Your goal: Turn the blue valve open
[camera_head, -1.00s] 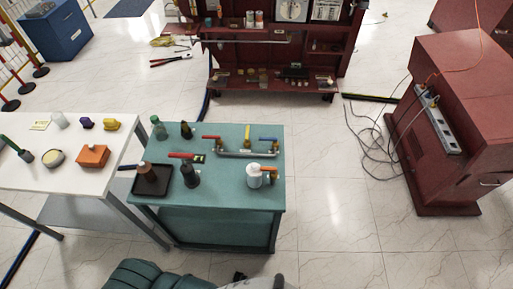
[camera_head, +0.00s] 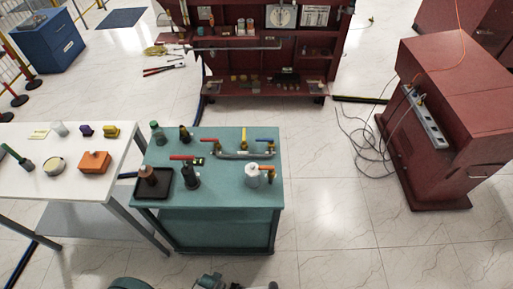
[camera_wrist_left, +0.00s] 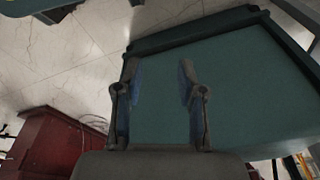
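The blue valve handle (camera_head: 266,140) is at the right end of a grey pipe fitting (camera_head: 240,155) on the teal cabinet top (camera_head: 220,190). On the same pipe are a yellow handle (camera_head: 244,135) in the middle and a red handle (camera_head: 211,140) at the left. My left gripper (camera_wrist_left: 158,80) is open and empty in the left wrist view, in front of a teal surface that looks like the cabinet. The valve does not show in that view. Grey arm parts show at the bottom edge of the head view. My right gripper is not in view.
Bottles, a black tray (camera_head: 163,193), a second red handle (camera_head: 182,157) and a white canister (camera_head: 252,177) share the cabinet top. A white table (camera_head: 70,190) adjoins it on the left. A maroon cabinet (camera_head: 455,110) with loose cables stands right.

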